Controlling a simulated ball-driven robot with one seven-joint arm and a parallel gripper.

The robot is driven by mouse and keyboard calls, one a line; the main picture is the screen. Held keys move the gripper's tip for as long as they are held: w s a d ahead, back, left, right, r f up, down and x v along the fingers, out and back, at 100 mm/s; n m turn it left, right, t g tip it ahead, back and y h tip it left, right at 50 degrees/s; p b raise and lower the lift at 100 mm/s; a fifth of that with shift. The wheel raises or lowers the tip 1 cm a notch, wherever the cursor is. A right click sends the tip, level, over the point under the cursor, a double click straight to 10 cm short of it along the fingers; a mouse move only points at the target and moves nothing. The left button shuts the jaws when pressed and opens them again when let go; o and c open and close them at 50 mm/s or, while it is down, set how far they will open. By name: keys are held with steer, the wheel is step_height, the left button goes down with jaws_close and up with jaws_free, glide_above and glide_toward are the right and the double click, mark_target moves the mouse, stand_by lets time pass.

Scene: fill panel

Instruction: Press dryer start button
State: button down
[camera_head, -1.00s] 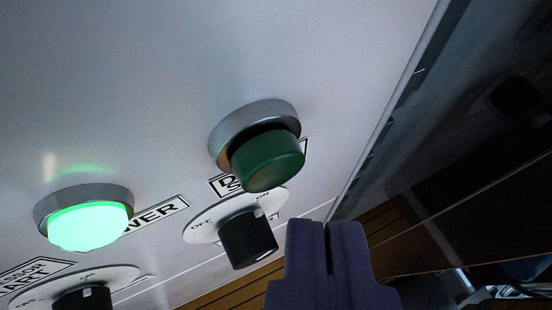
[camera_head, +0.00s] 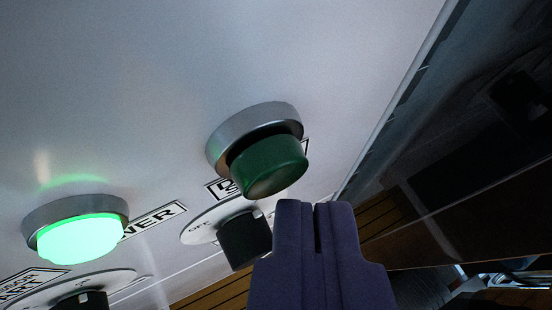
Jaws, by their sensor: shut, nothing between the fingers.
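A dark green unlit push button (camera_head: 270,167) in a silver ring sits on the white panel (camera_head: 200,60), right of the picture's middle. A label beside it is partly hidden behind it; only a "D" can be made out, so I cannot read the whole word. My gripper (camera_head: 317,205) is shut and empty, with its purple fingers side by side. Its tips show just below and to the right of the dark green button, apart from it in the picture.
A lit green button (camera_head: 80,238) with a partly hidden label ending "WER" is at the lower left. A black knob (camera_head: 244,238) on a white dial lies just left of my fingers. Another black knob (camera_head: 82,301) is at the lower left. The panel's edge runs along the right.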

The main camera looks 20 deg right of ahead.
steer(key=shift+w+b, duration=0.4)
steer(key=shift+b, duration=0.1)
stand_by(0.4)
steer(key=shift+s, duration=0.1)
steer(key=shift+s+p, duration=0.6)
steer(key=shift+s, duration=0.2)
steer(key=s+p, duration=0.4)
steer(key=s, duration=0.1)
steer(key=shift+d, duration=0.2)
stand_by(0.7)
